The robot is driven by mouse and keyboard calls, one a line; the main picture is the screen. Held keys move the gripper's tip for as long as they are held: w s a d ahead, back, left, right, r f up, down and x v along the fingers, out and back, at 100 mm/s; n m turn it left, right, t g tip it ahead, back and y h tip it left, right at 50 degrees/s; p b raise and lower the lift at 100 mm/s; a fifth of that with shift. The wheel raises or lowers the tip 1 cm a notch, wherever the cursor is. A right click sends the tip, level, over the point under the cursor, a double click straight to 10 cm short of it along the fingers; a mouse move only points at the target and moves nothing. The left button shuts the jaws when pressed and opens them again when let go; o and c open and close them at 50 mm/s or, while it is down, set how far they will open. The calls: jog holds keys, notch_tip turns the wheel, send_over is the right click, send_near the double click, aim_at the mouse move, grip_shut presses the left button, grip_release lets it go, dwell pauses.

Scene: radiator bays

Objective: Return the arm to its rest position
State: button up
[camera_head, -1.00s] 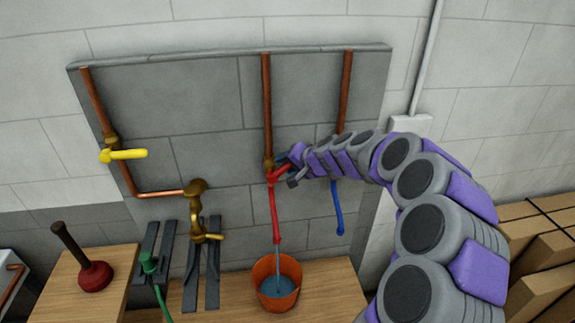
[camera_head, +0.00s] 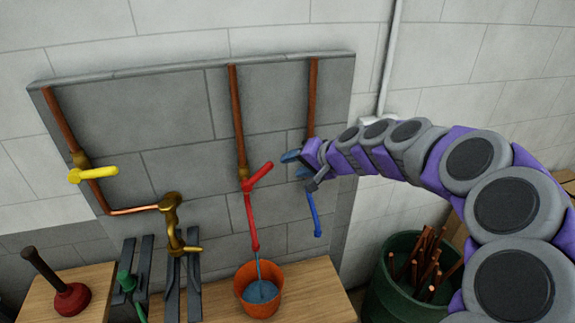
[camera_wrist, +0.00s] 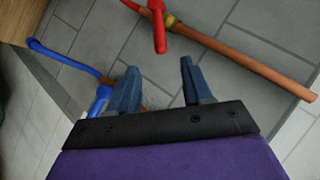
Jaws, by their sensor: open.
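My gripper (camera_head: 297,165) is open and empty at the end of my purple and grey arm, which reaches in from the right. It is in front of the wall panel, right of the red valve handle (camera_head: 258,178) and apart from it. In the wrist view the two blue fingers (camera_wrist: 155,92) are spread with only the grey panel between them. The red handle also shows beyond the fingers in the wrist view (camera_wrist: 158,30). The blue hose (camera_head: 314,212) hangs below my gripper; the gripper partly hides the fitting above it.
Water runs from the red hose (camera_head: 252,225) into an orange bucket (camera_head: 242,305) on a wooden bench. A yellow handle (camera_head: 98,174) and brass tap (camera_head: 172,215) are at left. A red plunger (camera_head: 70,299) stands far left. A green bin (camera_head: 380,290) of copper pipes stands below my arm.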

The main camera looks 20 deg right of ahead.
jog(key=shift+s+d+r, duration=0.15)
jog(key=shift+s, duration=0.05)
jog(key=s+a+f+n+g+h, duration=0.1)
jog(key=s+a+f+n+g, duration=0.2)
jog(key=s+a, duration=0.5)
jog(key=s+a+f+n+g, duration=0.2)
jog(key=s+a+g, duration=0.15)
jog(key=s, duration=0.85)
jog(key=s+d+f+g+h, duration=0.2)
jog(key=s+d, duration=0.1)
jog(key=s, duration=0.7)
jog(key=s+d+f+n+g+h+b, duration=0.1)
jog(key=s+d+f+g+h, duration=0.1)
jog(key=s, duration=0.8)
jog(key=shift+s+d+f+g+h, duration=0.35)
jog(key=shift+d+f+h, duration=0.05)
jog(key=shift+f, duration=0.45)
jog(key=shift+a, duration=0.2)
